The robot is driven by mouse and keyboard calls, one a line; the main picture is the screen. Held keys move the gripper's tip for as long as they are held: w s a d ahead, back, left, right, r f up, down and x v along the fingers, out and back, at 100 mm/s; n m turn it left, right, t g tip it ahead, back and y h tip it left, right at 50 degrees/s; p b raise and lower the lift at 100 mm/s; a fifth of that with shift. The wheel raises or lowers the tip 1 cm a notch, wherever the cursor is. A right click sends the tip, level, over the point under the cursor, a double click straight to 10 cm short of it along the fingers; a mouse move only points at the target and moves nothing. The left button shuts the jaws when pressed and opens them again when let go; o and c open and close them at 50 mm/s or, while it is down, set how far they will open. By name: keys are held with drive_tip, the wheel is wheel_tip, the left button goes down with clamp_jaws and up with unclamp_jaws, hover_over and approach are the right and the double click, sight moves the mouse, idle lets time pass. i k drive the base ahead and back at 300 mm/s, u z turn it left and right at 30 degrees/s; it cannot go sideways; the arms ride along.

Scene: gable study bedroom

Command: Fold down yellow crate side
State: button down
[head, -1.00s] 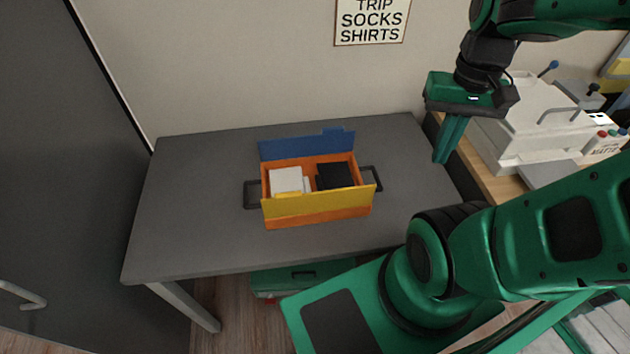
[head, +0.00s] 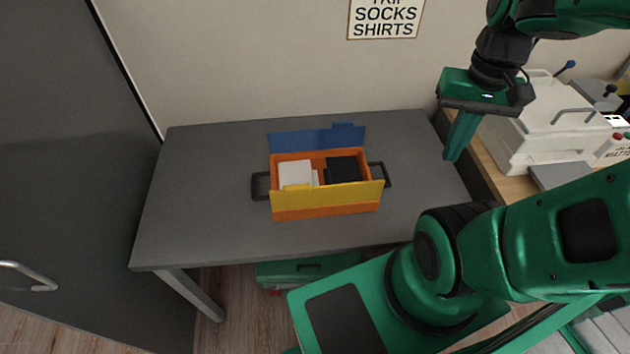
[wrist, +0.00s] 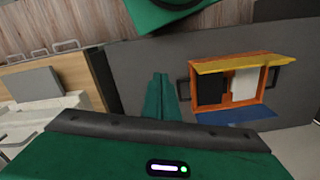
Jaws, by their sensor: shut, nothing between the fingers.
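An orange crate (head: 300,213) with dark side handles stands on the grey table (head: 200,225). Its yellow side (head: 335,196) is on the near long edge and stands raised, tilted a little outward. Its blue side (head: 305,140) stands up at the back edge. White folded items (head: 294,173) and black folded items (head: 343,169) lie inside. In the wrist view the yellow side (wrist: 245,62) is at the top of the crate and the blue side (wrist: 236,117) at the bottom. My gripper (head: 451,156) is shut and empty, above the table's right end, well apart from the crate. Its fingers also show in the wrist view (wrist: 161,78).
A white press-like machine (head: 545,125) stands on a wooden counter at the right. A green case (head: 310,268) is under the table. A dark door (head: 60,170) is at the left. The table around the crate is clear.

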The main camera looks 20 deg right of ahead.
sight(297, 196)
drive_tip(key=z, duration=0.25)
drive_tip(key=k, duration=1.4)
drive_tip(key=u, duration=0.4)
drive_tip(key=i, duration=1)
drive_tip(key=z, duration=0.05)
